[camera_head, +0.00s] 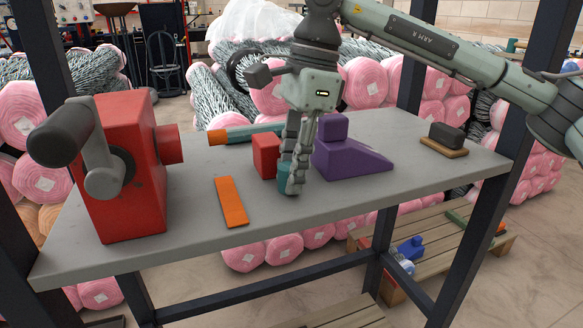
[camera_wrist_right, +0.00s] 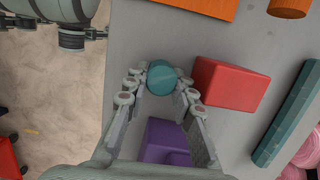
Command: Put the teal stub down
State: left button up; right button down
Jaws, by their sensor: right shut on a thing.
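The teal stub (camera_head: 285,178) is a short round piece near the table's front edge, partly hidden by my fingers. In the right wrist view its round end (camera_wrist_right: 162,77) sits between the fingertips. My right gripper (camera_head: 295,182) points down and is shut on the stub. The stub is at or just above the grey tabletop (camera_head: 330,200); I cannot tell whether it touches. My left gripper is not in the head view.
A red block (camera_head: 265,156) stands just left of the gripper, a purple stepped wedge (camera_head: 350,158) close on its right. An orange bar (camera_head: 231,202) lies further left, before a red machine (camera_head: 130,175). A teal rod (camera_head: 250,132) lies behind.

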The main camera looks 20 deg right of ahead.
jog(key=shift+f, duration=0.2)
jog(key=c, duration=1.6)
grip_release()
jog(key=shift+o, duration=0.2)
jog(key=shift+r, duration=0.15)
notch_tip(320, 180, up, 12)
jog(key=d, duration=0.2)
jog(key=shift+d, duration=0.15)
